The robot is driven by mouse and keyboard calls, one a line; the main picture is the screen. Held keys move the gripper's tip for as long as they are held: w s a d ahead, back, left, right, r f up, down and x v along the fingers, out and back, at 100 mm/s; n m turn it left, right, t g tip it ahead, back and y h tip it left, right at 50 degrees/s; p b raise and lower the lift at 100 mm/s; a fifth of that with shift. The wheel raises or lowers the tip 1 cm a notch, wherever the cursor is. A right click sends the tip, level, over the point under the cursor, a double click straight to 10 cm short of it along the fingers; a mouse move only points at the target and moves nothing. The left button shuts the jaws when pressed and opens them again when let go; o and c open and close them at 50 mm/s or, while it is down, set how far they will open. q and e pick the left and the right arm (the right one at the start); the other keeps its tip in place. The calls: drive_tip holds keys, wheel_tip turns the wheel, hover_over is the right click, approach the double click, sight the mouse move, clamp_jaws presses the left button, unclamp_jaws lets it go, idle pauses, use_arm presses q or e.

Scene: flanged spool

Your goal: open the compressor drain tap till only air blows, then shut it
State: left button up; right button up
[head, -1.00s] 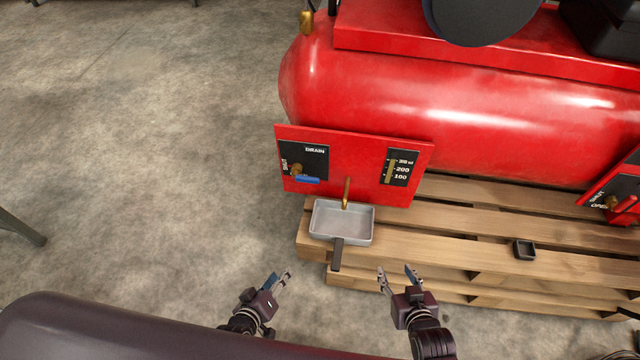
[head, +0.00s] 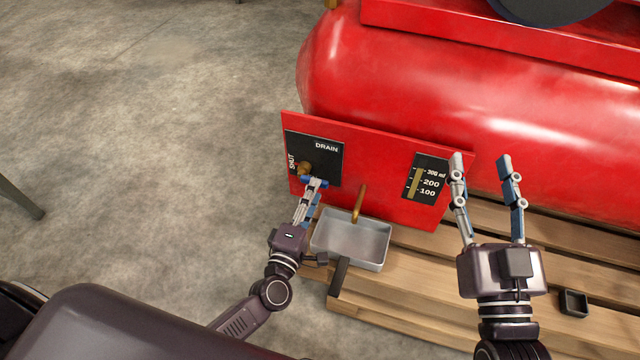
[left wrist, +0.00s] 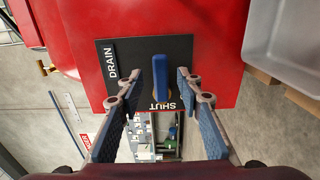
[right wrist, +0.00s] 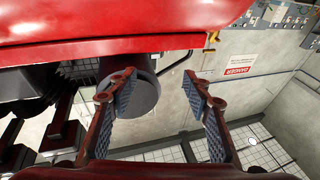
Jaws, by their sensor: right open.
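The drain tap's blue handle (left wrist: 160,78) lies in line with the SHUT label in the left wrist view. Its brass body (head: 304,168) sits on the black DRAIN plate (head: 328,160). My left gripper (head: 315,186) is at the tap, fingers open on either side of the handle with gaps; it partly hides the handle in the head view. A brass spout (head: 358,203) hangs over a grey metal tray (head: 350,243), in which I see no clear liquid. The gauge (head: 424,181) shows a yellowish column reaching near 300 ml. My right gripper (head: 482,165) is open and empty, right of the gauge.
The red tank (head: 420,90) stands behind the red panel (head: 380,208) on a wooden pallet (head: 430,268). The tray's dark handle (head: 339,276) juts toward me. A small black cup (head: 573,302) sits at right.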

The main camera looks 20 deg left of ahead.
use_arm(q)
drive_tip(key=shift+w+d+f, duration=0.1)
drive_tip(key=shift+w, duration=2.1)
use_arm(e)
drive_tip(key=r+t, duration=0.1)
drive_tip(key=r, duration=0.1)
drive_tip(key=s+r+t+y, duration=0.1)
drive_tip(key=r, duration=0.1)
drive_tip(key=shift+s, duration=0.15)
use_arm(q)
drive_tip(key=shift+c, duration=0.3)
clamp_jaws()
use_arm(e)
drive_tip(key=shift+f, duration=0.1)
